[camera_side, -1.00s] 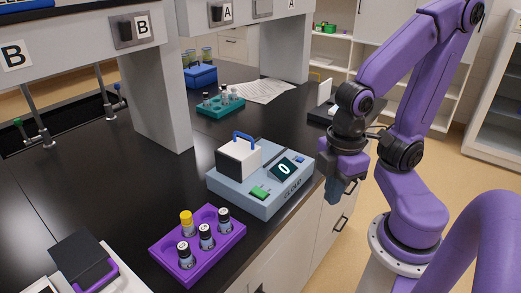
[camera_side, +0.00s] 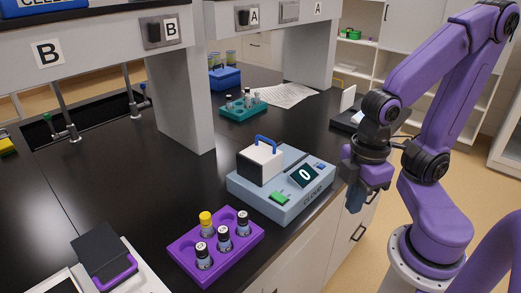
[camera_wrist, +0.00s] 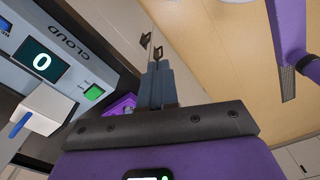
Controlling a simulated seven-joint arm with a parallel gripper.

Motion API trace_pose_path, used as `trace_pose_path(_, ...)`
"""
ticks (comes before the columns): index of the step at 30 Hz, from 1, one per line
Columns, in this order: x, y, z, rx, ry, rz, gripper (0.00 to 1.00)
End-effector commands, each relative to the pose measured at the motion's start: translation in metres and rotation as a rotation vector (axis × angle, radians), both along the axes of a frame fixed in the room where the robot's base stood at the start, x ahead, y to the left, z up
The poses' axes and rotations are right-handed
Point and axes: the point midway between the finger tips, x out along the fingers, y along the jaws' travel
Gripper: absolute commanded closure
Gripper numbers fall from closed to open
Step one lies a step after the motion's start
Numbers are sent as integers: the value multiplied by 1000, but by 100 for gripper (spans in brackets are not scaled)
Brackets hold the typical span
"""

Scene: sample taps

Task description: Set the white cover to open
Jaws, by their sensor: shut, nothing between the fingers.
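The white cover (camera_side: 262,167) is a boxy block with a blue handle (camera_side: 266,141) on top. It sits down on the left part of a grey-blue device (camera_side: 310,205) marked CLOUD, which has a display reading 0. In the wrist view the cover (camera_wrist: 48,103) is at the left, partly cut off, with its blue handle (camera_wrist: 20,124) at the edge. My gripper (camera_side: 354,204) is shut and empty, pointing down just past the right end of the device, apart from the cover. In the wrist view its fingers (camera_wrist: 160,68) are together over the floor and cabinet fronts.
A green button (camera_side: 279,197) is on the device's front. A purple rack (camera_side: 229,252) with several vials stands in front-left. A dark-topped device (camera_side: 100,250) is at the front left. A teal rack (camera_side: 243,112) is behind. A grey pillar (camera_side: 185,110) rises behind-left of the device.

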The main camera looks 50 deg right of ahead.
Motion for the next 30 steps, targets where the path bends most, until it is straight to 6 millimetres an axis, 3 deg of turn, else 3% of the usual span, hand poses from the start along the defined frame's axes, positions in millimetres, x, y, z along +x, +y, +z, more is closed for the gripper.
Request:
trace_pose_path(7,0,0,0,0,0,0,100)
trace_pose_path(11,3,2,2,1,1,-13,64)
trace_pose_path(14,15,8,10,4,7,-62,64)
trace_pose_path(22,92,26,56,23,43,-334,64)
trace_pose_path(30,179,11,103,57,84,-612,64)
